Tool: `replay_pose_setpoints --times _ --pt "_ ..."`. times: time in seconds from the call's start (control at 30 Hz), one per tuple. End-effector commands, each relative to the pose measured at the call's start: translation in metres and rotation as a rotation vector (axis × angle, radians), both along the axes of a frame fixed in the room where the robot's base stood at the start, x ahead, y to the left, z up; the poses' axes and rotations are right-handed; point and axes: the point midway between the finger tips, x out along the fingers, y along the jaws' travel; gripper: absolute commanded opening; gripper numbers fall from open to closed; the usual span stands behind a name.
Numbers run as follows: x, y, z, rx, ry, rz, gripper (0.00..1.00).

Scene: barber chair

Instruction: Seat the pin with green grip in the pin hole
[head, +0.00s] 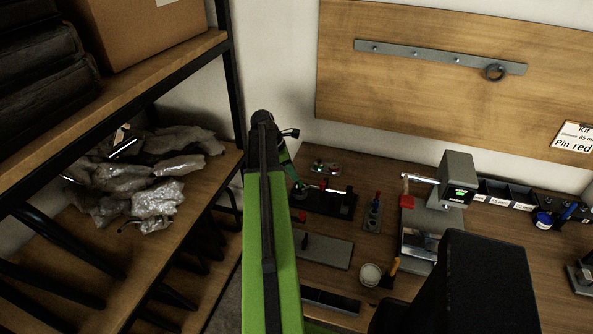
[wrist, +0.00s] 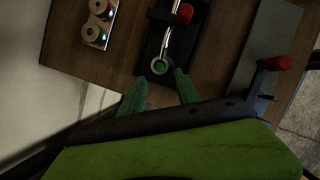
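My gripper (wrist: 161,78) shows two dark green fingers spread apart in the wrist view, with nothing clearly held between them. In the head view my gripper (head: 294,183) is at the left end of a black fixture (head: 338,206). Just beyond the fingertips is a metal ring with a green centre (wrist: 160,66), at the end of a shiny rod (wrist: 170,45). I cannot tell whether that green centre is the pin's green grip or part of the hole.
A small block with red and blue pins (head: 372,216) stands right of the fixture. A grey plate (head: 325,249) lies in front. A red-tipped handle (wrist: 277,63) stands right of my fingers. A shelf (head: 215,166) is at left; a grey machine (head: 457,181) stands right.

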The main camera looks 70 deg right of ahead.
Motion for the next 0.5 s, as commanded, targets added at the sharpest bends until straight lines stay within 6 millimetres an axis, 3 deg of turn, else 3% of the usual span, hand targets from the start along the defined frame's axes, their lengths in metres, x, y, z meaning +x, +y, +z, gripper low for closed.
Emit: replay_pose_setpoints --times 0.03,0.3,0.5 --pt "0.004 0.003 0.024 0.001 0.0 0.002 0.38" --pt "0.024 0.017 0.082 0.001 0.001 0.001 0.38" --pt "0.034 0.023 0.102 0.0 0.0 0.0 0.38"
